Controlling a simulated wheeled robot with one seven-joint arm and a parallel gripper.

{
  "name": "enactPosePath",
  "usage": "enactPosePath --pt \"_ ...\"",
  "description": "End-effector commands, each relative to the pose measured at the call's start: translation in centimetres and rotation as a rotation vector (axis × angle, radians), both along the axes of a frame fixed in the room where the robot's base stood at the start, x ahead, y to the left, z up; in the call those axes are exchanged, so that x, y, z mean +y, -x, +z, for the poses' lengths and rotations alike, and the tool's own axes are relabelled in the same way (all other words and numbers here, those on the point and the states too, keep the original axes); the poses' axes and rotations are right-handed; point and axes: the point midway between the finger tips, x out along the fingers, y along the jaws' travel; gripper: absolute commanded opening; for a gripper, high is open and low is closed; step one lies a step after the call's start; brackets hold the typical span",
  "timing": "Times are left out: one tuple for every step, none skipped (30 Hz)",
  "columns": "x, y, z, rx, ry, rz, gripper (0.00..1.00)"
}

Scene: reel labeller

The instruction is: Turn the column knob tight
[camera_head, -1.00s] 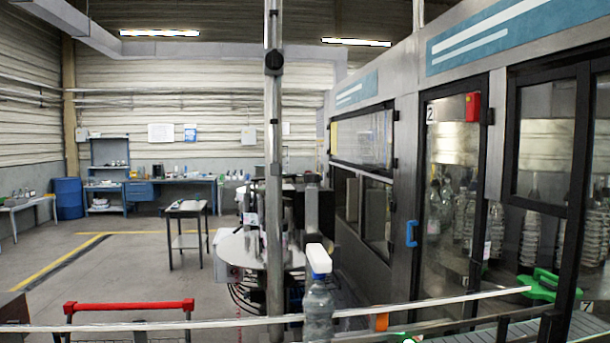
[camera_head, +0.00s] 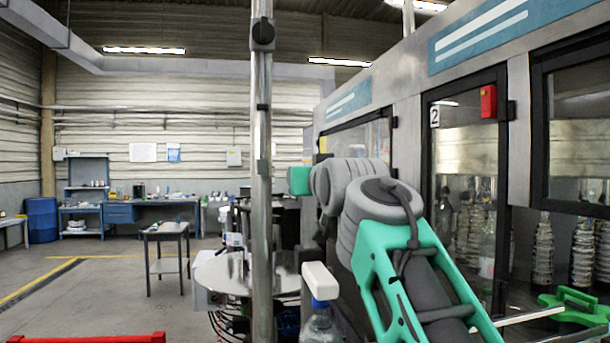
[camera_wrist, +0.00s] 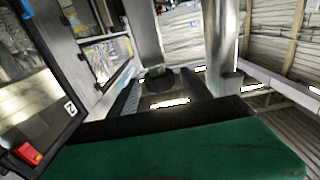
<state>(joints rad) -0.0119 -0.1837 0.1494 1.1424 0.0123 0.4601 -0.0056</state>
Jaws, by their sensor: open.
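In the head view a black round knob (camera_head: 263,33) sits high on a shiny upright column (camera_head: 261,190). My arm reaches in from the lower right. Its green end part (camera_head: 300,180) is right of the column and well below this knob, and the fingers are hidden there. In the wrist view my gripper (camera_wrist: 160,70) is open, its two dark fingers apart. A dark rounded piece (camera_wrist: 157,78) shows between them, at the end of a grey upright; I cannot tell whether it is the knob or whether it is within reach. Nothing is seen held.
The glass-doored machine (camera_head: 415,110) fills the right side. A round plate (camera_head: 222,275) lies behind the column. A small table (camera_head: 166,232) and open floor are at the left.

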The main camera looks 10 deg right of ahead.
Motion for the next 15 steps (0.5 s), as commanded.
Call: enactPosePath --pt "0.0 -1.2 0.3 0.005 0.0 -0.001 0.57" --pt "0.0 -1.7 0.2 0.006 0.0 -0.001 0.57" --pt "0.0 -2.4 0.3 0.004 0.0 -0.001 0.57" --pt "0.0 -2.8 0.3 0.004 0.0 -0.001 0.57" --pt "0.0 -3.1 0.3 0.003 0.0 -0.001 0.57" --pt "-0.1 -3.5 0.2 0.003 0.0 -0.001 0.57" --pt "-0.1 -3.7 0.1 0.003 0.0 -0.001 0.57" --pt "-0.1 -3.8 0.1 0.003 0.0 -0.001 0.57" --pt "-0.1 -4.0 0.0 0.003 0.0 -0.001 0.57" --pt "-0.1 -4.0 0.0 0.002 0.0 -0.001 0.57" --pt "-0.1 -4.0 0.0 0.002 0.0 -0.001 0.57" --pt "0.0 -4.0 -0.1 0.002 0.0 -0.001 0.57" --pt "0.0 -4.0 -0.1 0.002 0.0 -0.001 0.57" --pt "-0.1 -4.0 -0.1 0.002 0.0 -0.001 0.57" --pt "-0.1 -4.0 -0.1 0.002 0.0 -0.001 0.57"
